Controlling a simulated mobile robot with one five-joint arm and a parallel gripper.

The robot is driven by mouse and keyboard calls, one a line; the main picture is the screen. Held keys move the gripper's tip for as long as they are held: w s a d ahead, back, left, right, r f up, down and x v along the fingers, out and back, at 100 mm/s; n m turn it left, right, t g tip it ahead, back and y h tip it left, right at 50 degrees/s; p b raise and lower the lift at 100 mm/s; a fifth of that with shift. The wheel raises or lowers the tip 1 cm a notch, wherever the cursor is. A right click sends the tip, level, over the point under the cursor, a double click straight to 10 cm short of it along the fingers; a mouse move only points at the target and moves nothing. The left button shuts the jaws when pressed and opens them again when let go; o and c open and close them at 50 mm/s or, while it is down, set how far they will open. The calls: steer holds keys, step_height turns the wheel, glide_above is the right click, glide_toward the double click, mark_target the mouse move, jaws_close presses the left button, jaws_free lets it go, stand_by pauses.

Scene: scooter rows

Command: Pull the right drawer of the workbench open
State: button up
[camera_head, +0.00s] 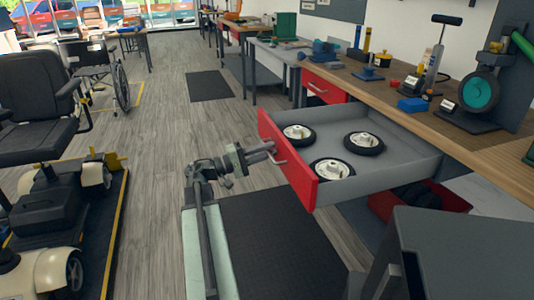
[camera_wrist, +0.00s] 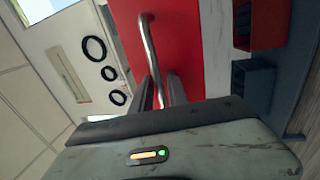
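The workbench's right drawer (camera_head: 372,185) stands pulled well out, with a red front (camera_head: 287,160) and grey walls. Three wheels with black tyres and pale hubs (camera_head: 299,133) lie in it. Its metal bar handle (camera_wrist: 150,45) shows in the wrist view, running down between my fingers. My gripper (camera_head: 268,152) is at the handle, in front of the red front. In the wrist view its two fingers (camera_wrist: 163,88) stand close on either side of the bar, shut on it. The exact contact is partly hidden by the fingers.
The bench top (camera_head: 400,92) holds tools, a blue box (camera_head: 412,105) and a stand with a teal wheel. Another red drawer (camera_head: 325,88) to the left is closed. A red bin (camera_head: 420,203) sits below.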

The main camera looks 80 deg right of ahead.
steer(key=b+v, duration=0.1)
steer(key=v, duration=0.6)
steer(key=shift+w+a, duration=0.25)
steer(key=shift+w, duration=0.1)
